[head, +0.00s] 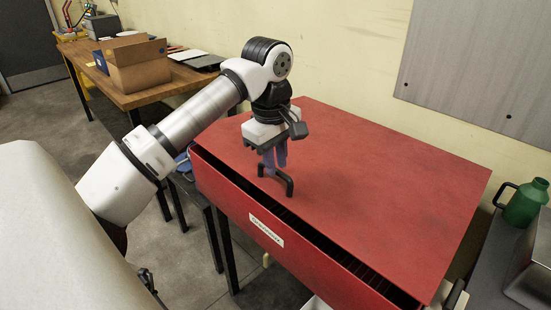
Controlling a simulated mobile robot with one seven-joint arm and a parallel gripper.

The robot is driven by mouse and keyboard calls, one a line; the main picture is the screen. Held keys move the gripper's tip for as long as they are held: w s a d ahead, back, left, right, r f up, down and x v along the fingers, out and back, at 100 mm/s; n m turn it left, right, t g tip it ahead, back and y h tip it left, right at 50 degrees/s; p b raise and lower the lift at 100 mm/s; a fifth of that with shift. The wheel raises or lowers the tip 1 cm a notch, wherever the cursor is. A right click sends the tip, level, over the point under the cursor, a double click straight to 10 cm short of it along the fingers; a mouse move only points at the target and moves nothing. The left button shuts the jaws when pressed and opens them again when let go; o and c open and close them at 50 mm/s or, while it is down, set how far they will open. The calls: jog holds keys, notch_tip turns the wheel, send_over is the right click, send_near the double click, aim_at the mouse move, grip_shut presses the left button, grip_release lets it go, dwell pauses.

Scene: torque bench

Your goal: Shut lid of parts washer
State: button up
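The parts washer is a big red cabinet with a red lid (370,170) and a white label (267,231) on its front wall (320,270). The lid lies low over the body, with a dark gap along the front edge that looks wider toward the right. A black bar handle (287,180) stands on the lid near its front left edge. My gripper (275,168) points down at this handle, its bluish fingers at or just above the bar. The fingers look close together. I cannot tell whether they grip the bar.
A wooden bench (150,88) with an open cardboard box (137,62) stands at the back left. A green jug (525,203) sits on a dark surface at the right. A grey panel (480,65) hangs on the wall. A pale covered surface (50,240) fills the lower left.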

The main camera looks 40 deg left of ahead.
aim_at(275, 186)
grip_shut()
jog(key=shift+t, duration=0.6)
jog(key=f+b, duration=0.3)
jog(key=s+f+b, duration=0.1)
jog(key=f+b, duration=0.1)
jog(key=shift+f+b, duration=0.3)
jog(key=shift+w+r+p, duration=0.1)
jog(key=shift+r+p, duration=0.4)
jog(key=shift+o, duration=1.9)
grip_release()
jog(key=shift+w+f, duration=0.1)
notch_tip(275, 186, up, 14)
jog(key=s, duration=0.2)
jog(key=shift+s+f, duration=0.15)
jog(key=shift+s, duration=0.2)
